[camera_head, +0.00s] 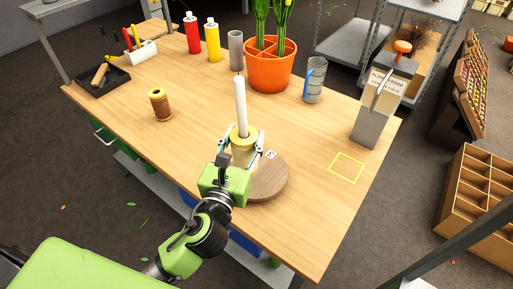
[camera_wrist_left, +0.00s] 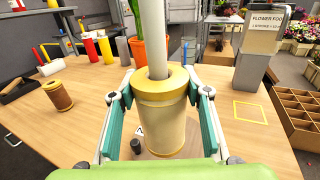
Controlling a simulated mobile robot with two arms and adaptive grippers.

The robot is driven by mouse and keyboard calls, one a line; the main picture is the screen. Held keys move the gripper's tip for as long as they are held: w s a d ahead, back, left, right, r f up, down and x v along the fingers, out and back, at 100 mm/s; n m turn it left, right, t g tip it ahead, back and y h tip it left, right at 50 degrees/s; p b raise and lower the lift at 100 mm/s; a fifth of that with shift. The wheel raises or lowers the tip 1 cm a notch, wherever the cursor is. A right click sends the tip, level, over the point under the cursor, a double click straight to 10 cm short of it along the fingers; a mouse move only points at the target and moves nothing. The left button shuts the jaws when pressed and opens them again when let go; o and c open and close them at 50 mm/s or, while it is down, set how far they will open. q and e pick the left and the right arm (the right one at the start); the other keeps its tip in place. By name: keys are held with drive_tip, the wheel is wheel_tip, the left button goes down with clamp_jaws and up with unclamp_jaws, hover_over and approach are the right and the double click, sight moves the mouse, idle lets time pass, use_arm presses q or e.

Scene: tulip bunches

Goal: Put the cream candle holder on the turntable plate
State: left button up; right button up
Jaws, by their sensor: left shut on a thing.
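The cream candle holder (camera_head: 243,157) has a yellowish rim and holds a tall white candle (camera_head: 240,105). It is upright between the fingers of my left gripper (camera_head: 241,146), which is shut on it. In the left wrist view the holder (camera_wrist_left: 160,112) fills the space between the teal finger pads. The round brown wooden turntable plate (camera_head: 270,180) lies on the table just right of and below the holder in the head view. My gripper covers part of the plate and the holder's base, so I cannot tell whether they touch. My right gripper is not in view.
A brown spool (camera_head: 160,104) stands to the left. An orange tulip pot (camera_head: 271,68), a ribbed glass (camera_head: 315,80) and a grey flower-food box (camera_head: 376,115) stand at the back and right. A yellow square outline (camera_head: 346,168) marks clear table at right.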

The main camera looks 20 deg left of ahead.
use_arm(q)
drive_tip(key=w+f+b, duration=0.2)
drive_tip(key=w+f, duration=0.5)
drive_tip(key=f, duration=0.2)
drive_tip(key=shift+d+f, duration=0.4)
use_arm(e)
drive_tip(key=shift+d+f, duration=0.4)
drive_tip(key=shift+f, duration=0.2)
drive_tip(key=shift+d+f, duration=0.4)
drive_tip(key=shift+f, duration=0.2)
use_arm(q)
drive_tip(key=shift+b, duration=0.3)
drive_tip(key=shift+f, duration=0.2)
drive_tip(key=o, duration=1.7)
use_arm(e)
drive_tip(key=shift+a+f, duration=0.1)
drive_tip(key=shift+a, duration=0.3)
